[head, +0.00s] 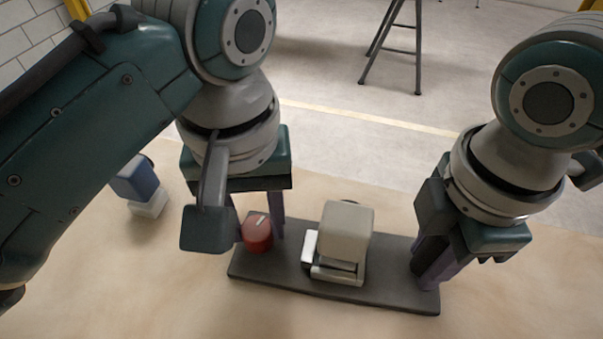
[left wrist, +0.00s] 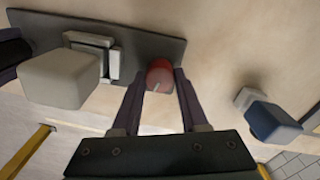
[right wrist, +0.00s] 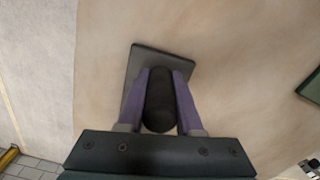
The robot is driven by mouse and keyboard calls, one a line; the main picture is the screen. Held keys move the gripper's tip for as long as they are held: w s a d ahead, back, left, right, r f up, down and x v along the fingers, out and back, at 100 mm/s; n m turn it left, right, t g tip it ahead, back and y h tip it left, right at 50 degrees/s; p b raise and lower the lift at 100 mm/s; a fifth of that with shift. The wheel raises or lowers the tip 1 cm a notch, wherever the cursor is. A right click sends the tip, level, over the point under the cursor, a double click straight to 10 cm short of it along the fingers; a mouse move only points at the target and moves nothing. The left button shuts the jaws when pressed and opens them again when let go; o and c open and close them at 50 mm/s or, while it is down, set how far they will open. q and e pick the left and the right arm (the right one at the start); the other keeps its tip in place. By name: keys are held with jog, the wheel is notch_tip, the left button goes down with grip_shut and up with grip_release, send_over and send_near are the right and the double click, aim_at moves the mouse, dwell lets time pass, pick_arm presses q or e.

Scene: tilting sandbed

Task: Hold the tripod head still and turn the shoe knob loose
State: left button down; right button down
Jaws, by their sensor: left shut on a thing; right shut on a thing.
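The tripod head's dark base plate (head: 385,298) lies on the sand-coloured surface. It carries a pale beige block (head: 346,232) on a light metal clamp (head: 337,273) at its middle. A red knob (head: 258,233) with a white mark on top stands at its left end. My left gripper (head: 260,238) is shut on the knob, with one finger on each side, as the left wrist view (left wrist: 160,76) shows.
A blue block on a white base (head: 148,207) stands to the left, partly hidden by my left arm. A dark stand (head: 398,50) is on the floor beyond. The surface in front of the plate is clear.

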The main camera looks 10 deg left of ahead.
pick_arm(q)
jog(key=shift+n, duration=1.6)
jog(key=shift+c, duration=2.1)
grip_release()
